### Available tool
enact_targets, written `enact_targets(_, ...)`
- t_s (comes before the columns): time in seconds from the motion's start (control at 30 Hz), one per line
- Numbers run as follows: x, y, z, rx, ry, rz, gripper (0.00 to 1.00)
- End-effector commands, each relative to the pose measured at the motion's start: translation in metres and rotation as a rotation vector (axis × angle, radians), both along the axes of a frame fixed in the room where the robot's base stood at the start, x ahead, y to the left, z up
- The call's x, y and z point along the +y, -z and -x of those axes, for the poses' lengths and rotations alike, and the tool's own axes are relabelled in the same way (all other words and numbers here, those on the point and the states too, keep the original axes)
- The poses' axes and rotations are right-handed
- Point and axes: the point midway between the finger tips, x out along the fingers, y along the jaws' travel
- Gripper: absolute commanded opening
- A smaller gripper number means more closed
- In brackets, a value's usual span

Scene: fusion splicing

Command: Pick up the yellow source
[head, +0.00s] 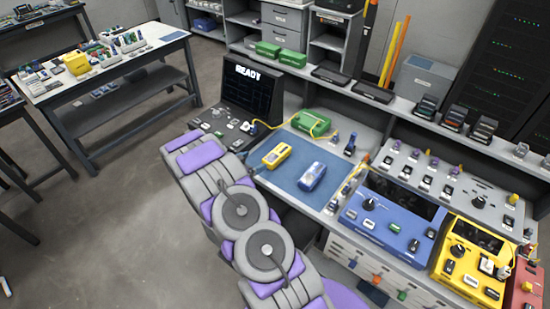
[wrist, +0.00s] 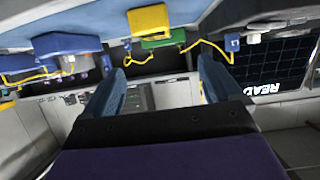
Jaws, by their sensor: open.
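The yellow source (head: 277,155) is a small yellow handheld unit lying on the blue mat (head: 304,178) of the workbench. It also shows at the top of the wrist view (wrist: 149,19), which looks upside down. My gripper (wrist: 160,85) is open, with its two blue-grey fingers apart and nothing between them. The source is beyond the fingertips and apart from them. In the head view my arm reaches toward the bench at the left of the mat, and I cannot make out the fingers there.
A black screen reading READY (head: 252,85) stands at the left. Blue (head: 385,222) and yellow (head: 472,262) instruments stand at the right.

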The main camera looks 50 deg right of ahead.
Motion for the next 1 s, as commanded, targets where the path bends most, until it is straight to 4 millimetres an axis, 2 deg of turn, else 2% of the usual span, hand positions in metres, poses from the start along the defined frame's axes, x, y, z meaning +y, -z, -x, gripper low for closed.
enact_targets(0.1, -0.024, 0.011, 0.001, 0.002, 0.005, -0.002, 0.92)
enact_targets(0.3, -0.054, 0.024, -0.001, 0.001, 0.004, -0.002, 0.92)
enact_targets(0.43, -0.064, 0.027, -0.002, 0.001, 0.002, -0.002, 0.92)
enact_targets(0.67, -0.070, 0.029, -0.001, 0.001, 0.001, 0.002, 0.92)
enact_targets(1.0, -0.108, 0.047, 0.003, -0.002, 0.002, -0.003, 0.92)
